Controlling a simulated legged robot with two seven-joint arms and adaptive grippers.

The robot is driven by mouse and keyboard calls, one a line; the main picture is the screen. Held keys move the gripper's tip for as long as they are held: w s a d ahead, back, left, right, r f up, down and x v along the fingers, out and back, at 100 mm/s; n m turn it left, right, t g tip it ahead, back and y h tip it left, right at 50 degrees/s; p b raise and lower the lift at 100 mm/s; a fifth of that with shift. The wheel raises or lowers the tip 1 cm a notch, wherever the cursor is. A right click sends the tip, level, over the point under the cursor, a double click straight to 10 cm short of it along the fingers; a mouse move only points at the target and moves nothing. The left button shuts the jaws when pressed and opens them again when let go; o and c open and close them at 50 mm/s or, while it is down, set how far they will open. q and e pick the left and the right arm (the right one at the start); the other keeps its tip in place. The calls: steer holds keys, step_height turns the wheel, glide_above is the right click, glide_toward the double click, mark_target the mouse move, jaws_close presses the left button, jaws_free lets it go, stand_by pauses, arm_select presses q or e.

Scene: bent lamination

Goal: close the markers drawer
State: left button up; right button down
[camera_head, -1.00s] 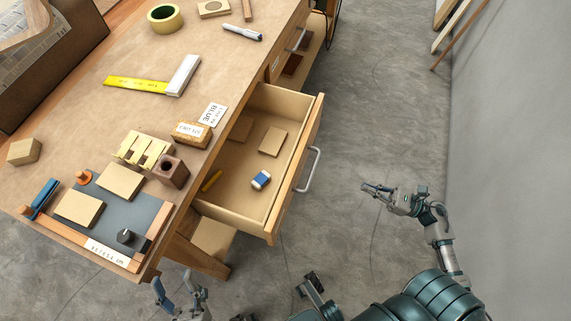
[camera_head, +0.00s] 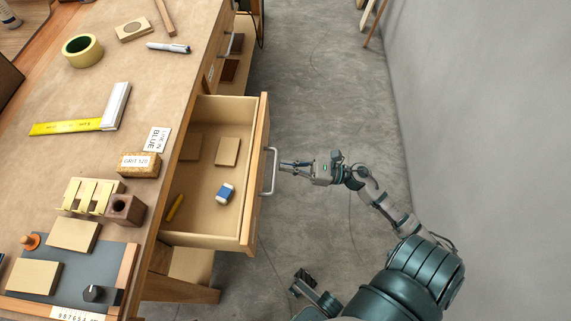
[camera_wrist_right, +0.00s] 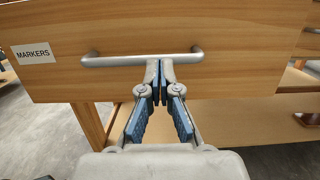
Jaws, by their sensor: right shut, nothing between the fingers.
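The markers drawer (camera_head: 208,238) is pulled out from the desk, and its open inside shows in the head view. Its wooden front carries a metal bar handle (camera_head: 270,172). In the wrist view the drawer front (camera_wrist_right: 240,75) bears a MARKERS label (camera_wrist_right: 34,54) at the left, and the handle (camera_wrist_right: 140,60) runs across above the fingers. My right gripper (camera_head: 286,165) is shut and empty, its fingertips (camera_wrist_right: 160,88) close to the handle's middle. I cannot tell whether they touch.
The drawer holds a blue and white eraser (camera_head: 225,193), a yellow piece (camera_head: 175,207) and wooden blocks (camera_head: 228,151). The desk top (camera_head: 160,75) carries a square, tape, a sanding block and a work mat. Open concrete floor (camera_head: 330,100) lies between drawer and grey wall.

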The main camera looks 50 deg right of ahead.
steer(key=shift+w+a, duration=0.15)
steer(key=shift+w, duration=0.05)
stand_by(0.3)
glide_above(215, 171)
steer(key=shift+s, duration=0.25)
steer(key=shift+w+a, duration=0.1)
steer(key=shift+w, duration=0.05)
steer(key=shift+r, duration=0.1)
stand_by(0.3)
